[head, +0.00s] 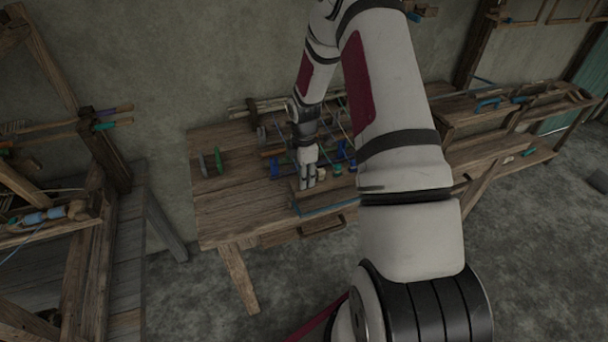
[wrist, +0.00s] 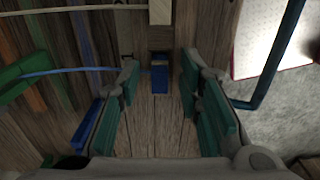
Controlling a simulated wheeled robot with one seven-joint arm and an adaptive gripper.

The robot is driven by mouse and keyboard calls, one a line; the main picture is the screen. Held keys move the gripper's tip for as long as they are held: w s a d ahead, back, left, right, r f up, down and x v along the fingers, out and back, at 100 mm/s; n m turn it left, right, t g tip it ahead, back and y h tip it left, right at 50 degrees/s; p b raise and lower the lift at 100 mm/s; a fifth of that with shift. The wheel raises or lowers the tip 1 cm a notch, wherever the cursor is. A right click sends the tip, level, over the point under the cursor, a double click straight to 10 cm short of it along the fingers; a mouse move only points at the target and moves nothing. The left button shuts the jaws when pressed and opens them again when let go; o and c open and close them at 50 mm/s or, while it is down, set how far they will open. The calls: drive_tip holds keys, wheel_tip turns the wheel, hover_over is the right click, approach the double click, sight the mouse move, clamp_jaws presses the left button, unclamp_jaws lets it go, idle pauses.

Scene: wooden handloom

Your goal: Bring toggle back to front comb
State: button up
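My gripper (head: 309,182) points down over the right part of the wooden workbench (head: 225,208) in the head view. In the wrist view my gripper (wrist: 160,92) is open, its two green-padded fingers wide apart. A small blue piece (wrist: 159,78) joined to a dark wooden block (wrist: 160,38) shows between and just beyond the fingertips. Whether the fingers touch it I cannot tell; bare planks show between them. Which piece is the toggle, I cannot tell for sure. The front comb cannot be made out with certainty in either view.
Green and blue sticks (wrist: 50,75) lie left of my gripper in the wrist view. A blue bar (wrist: 280,55) runs on the right. A wooden loom frame (head: 100,165) stands at the left, another bench (head: 490,150) at the right. The workbench's left part is mostly clear.

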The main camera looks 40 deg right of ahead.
wheel_tip(320, 180, up, 12)
idle(0.7)
